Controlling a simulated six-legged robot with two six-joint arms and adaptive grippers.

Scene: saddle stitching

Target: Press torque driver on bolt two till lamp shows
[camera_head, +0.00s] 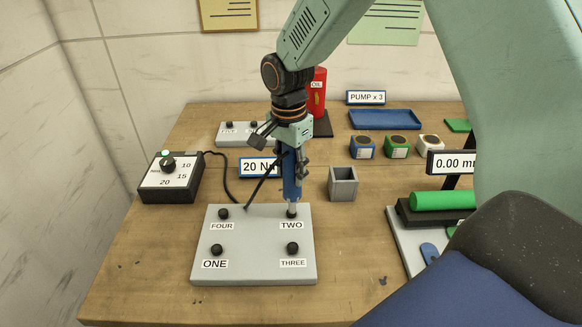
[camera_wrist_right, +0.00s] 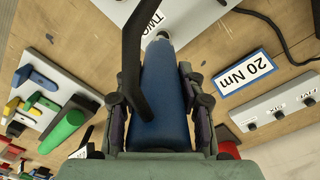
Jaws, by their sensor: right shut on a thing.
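My right gripper (camera_head: 291,164) is shut on the blue torque driver (camera_head: 291,185), which stands about upright. The driver's metal tip comes down at bolt TWO (camera_head: 292,214) on the grey plate (camera_head: 250,275); full seating cannot be told. In the right wrist view, the blue driver body (camera_wrist_right: 165,105) lies between both fingers, with a dark cable or bar in front. Bolts FOUR (camera_head: 223,213), ONE (camera_head: 217,249) and THREE (camera_head: 292,247) stand on the plate. The dial box (camera_head: 166,184) has marks 10, 15, 20 and a small pale dome, perhaps the lamp; lit or not is unclear. My left gripper is not in view.
A "20 Nm" sign (camera_head: 258,168) stands behind the plate. A grey open box (camera_head: 343,183) stands to its right. A second plate (camera_head: 232,139) with bolts, a red oil can (camera_head: 317,95) and a blue tray (camera_head: 384,119) are behind. A green roller (camera_head: 442,201) is at right.

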